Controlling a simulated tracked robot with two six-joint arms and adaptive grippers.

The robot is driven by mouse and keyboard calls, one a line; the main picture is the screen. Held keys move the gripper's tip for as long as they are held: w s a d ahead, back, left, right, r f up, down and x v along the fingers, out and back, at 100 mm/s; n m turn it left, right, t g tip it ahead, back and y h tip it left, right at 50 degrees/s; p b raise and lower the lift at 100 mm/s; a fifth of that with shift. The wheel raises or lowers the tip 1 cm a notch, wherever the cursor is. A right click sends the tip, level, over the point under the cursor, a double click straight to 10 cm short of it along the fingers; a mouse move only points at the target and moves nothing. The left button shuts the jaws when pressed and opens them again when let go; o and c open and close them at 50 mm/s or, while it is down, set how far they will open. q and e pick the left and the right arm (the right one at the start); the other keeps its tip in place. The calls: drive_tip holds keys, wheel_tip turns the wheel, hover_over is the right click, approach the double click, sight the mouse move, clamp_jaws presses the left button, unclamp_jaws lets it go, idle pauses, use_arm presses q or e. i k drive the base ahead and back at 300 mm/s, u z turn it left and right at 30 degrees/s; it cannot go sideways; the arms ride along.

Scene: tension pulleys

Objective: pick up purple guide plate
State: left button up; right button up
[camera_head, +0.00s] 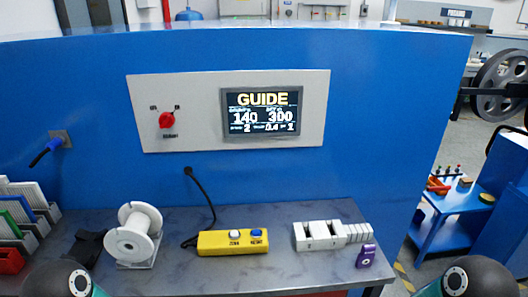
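The purple guide plate (366,256) is a small purple block with a pale round spot on its face. It rests on the grey bench (290,268) near its right end, just in front of a white slotted block (322,236). Neither of my grippers shows in the head view; only rounded dark arm parts of mine show at the bottom left and bottom right corners.
A yellow button box (233,242) with a black cable lies mid-bench. A white spool (133,234) stands left of it. Racks of plates (24,215) and a red bin (10,260) are at far left. A blue panel (400,110) with a "GUIDE" screen (262,111) rises behind.

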sight(365, 259)
drive_tip(key=z, duration=0.05)
drive_tip(key=k, duration=1)
drive_tip(key=z, duration=0.8)
drive_tip(key=i, duration=1.15)
drive_tip(key=u, duration=0.95)
